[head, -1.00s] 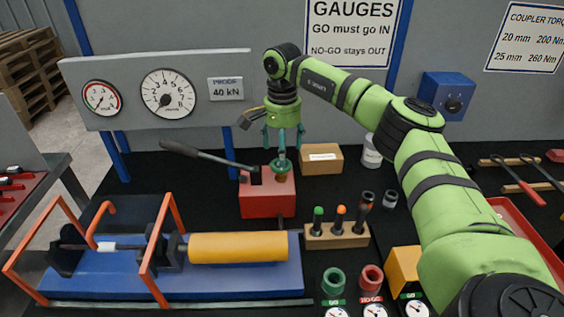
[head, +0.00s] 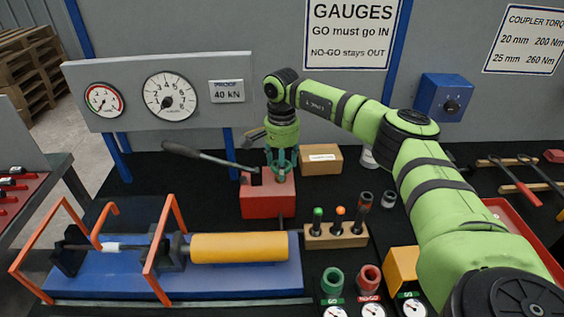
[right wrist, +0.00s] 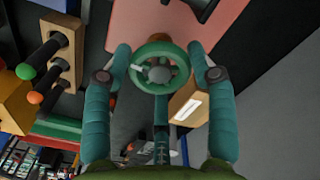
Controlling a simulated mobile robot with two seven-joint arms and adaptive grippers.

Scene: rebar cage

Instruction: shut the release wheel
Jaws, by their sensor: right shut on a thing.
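The green release wheel (right wrist: 160,68) sits on top of the red pump block (head: 266,201), which has a long grey lever (head: 208,155) reaching out to the left. My right gripper (head: 281,172) points straight down over the block. Its teal fingers are shut on the wheel, one on each side of its rim, as the right wrist view shows. In the head view the fingers mostly hide the wheel. My left gripper is not in view.
A pressure gauge panel (head: 215,115) stands behind the pump. A small cardboard box (head: 321,160) is close to the right of the gripper. A wooden block (head: 335,238) with several plug gauges stands front right. A yellow cylinder (head: 238,248) lies on the blue bed at front left.

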